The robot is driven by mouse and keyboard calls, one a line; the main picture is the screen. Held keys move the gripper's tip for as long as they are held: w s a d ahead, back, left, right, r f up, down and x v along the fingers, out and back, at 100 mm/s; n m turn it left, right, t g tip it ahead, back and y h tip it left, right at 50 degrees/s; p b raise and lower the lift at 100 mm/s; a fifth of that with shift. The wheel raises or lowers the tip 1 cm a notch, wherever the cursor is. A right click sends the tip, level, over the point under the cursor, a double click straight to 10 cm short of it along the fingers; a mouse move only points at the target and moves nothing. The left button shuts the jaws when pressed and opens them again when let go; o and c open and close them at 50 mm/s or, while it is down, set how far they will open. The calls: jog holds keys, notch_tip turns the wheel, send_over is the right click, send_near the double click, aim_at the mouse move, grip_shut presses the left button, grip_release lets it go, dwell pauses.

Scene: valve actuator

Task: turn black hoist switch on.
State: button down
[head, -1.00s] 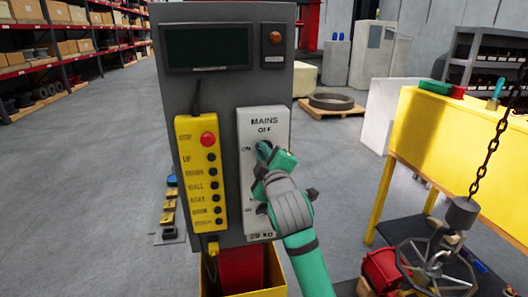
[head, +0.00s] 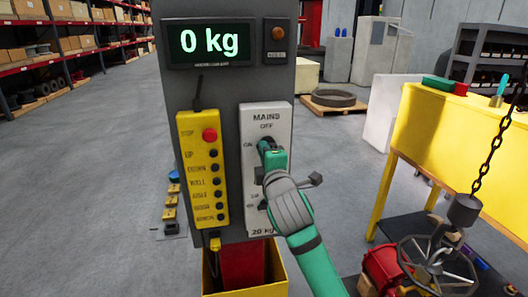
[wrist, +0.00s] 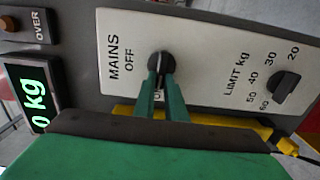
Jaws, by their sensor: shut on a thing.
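The black mains switch (wrist: 161,65) is a round knob with a pale line, on a white plate (head: 282,125) marked MAINS, OFF and ON. In the wrist view the word between my fingers is partly hidden. My gripper (wrist: 161,82) is shut on the knob, one green finger on each side. In the head view my gripper (head: 265,147) covers most of the knob and part of the plate. The display (head: 209,44) above is lit and reads 0 kg in green; it also shows in the wrist view (wrist: 32,98).
A black limit knob (wrist: 287,87) sits on the same plate. A yellow pendant (head: 203,170) with a red stop button hangs left of the plate. An amber lamp (head: 278,33) is above. A yellow bench (head: 450,130) and a hanging chain (head: 494,155) stand to the right.

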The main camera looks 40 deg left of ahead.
jog(key=shift+s+a, duration=0.1)
jog(key=c, duration=1.8)
grip_release()
jog(key=v, duration=1.1)
